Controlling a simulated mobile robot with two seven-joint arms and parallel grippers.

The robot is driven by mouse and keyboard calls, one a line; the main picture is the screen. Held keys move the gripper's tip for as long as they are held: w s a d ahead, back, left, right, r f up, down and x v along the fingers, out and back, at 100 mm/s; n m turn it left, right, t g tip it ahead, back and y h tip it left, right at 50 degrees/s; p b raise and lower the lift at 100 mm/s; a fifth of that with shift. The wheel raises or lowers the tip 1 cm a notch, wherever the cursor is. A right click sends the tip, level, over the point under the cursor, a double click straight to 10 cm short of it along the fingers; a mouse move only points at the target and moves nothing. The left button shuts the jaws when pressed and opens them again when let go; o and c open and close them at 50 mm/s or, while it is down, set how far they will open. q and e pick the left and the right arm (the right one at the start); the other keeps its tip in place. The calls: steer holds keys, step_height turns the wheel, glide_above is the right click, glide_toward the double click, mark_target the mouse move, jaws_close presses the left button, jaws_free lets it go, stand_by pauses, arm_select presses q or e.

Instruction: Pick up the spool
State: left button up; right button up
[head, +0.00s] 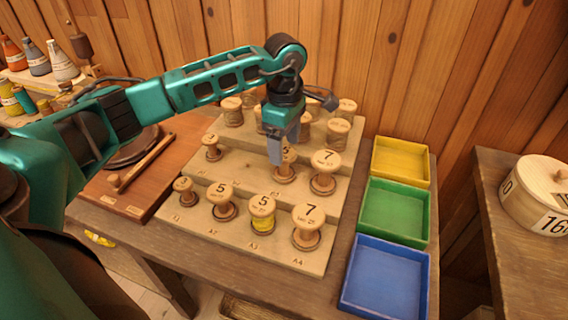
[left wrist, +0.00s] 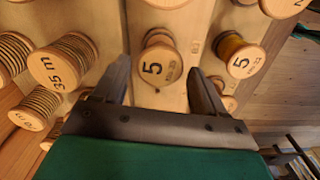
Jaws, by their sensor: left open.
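A stepped wooden rack (head: 240,247) holds several turned wooden spools. My left gripper (head: 276,158) points down over the middle step, in front of a spool marked 5 (head: 286,172), and partly hides it. In the left wrist view, my open left gripper (left wrist: 158,72) has one finger to each side of this spool (left wrist: 157,60), which stands upright. I cannot tell whether the fingers reach down around it. A yellow-wound spool marked 5 (head: 262,214) stands on the front step; it also shows in the left wrist view (left wrist: 239,58). My right gripper is not in view.
A spool marked 7 (head: 325,172) stands close right of the gripper. More spools stand on the back step (head: 233,111). Yellow (head: 402,160), green (head: 395,212) and blue (head: 385,278) trays lie to the right. A wooden wall rises behind.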

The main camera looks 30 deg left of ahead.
mark_target(284, 165)
arm_select(q)
step_height(284, 165, down, 5)
steer(key=shift+f, duration=0.1)
steer(key=shift+c, duration=0.4)
steer(key=shift+a, duration=0.1)
steer(key=c, duration=0.7)
